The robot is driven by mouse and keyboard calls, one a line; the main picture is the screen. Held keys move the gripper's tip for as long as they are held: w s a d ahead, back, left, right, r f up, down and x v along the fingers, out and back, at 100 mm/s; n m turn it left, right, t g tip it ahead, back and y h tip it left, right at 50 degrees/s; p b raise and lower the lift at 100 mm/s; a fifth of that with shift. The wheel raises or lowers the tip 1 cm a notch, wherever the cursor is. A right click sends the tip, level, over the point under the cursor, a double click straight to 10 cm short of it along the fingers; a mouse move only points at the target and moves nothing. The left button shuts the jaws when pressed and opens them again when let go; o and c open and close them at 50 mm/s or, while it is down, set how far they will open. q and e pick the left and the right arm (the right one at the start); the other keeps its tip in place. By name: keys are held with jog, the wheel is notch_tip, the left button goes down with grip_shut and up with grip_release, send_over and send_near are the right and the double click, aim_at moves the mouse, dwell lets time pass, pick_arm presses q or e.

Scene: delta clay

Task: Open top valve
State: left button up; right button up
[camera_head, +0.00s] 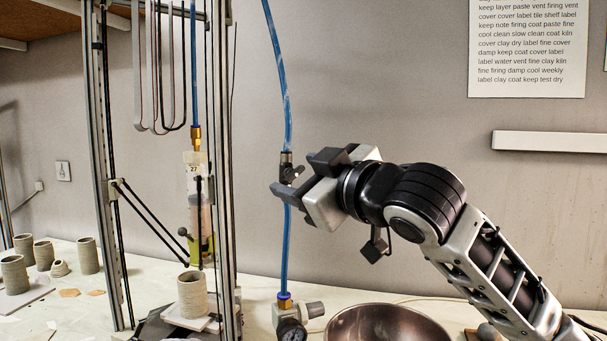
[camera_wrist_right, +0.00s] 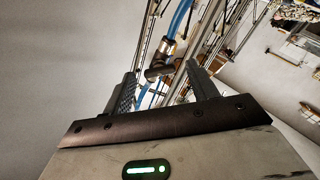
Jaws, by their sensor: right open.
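The top valve (camera_head: 286,160) is a small dark fitting with a black handle, set in line on a vertical blue hose (camera_head: 284,245). My right gripper (camera_head: 297,177) comes in from the right at the valve's height. Its jaws are open. In the right wrist view the valve (camera_wrist_right: 160,70) shows between the two fingers of the gripper (camera_wrist_right: 163,88), with gaps on both sides. The fingers partly overlap the valve handle in the head view, so contact there is hard to judge. My left gripper is not in view.
A metal frame (camera_head: 228,200) with a clay syringe (camera_head: 198,190) stands left of the hose. Below are a pressure gauge (camera_head: 291,330) with a regulator knob (camera_head: 314,309), and a metal bowl (camera_head: 385,325). Clay cups (camera_head: 88,256) stand at the left.

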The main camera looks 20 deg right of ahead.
jog(key=c, duration=1)
jog(key=n, duration=1.1)
jog(key=shift+g, duration=0.4)
jog(key=o, duration=1)
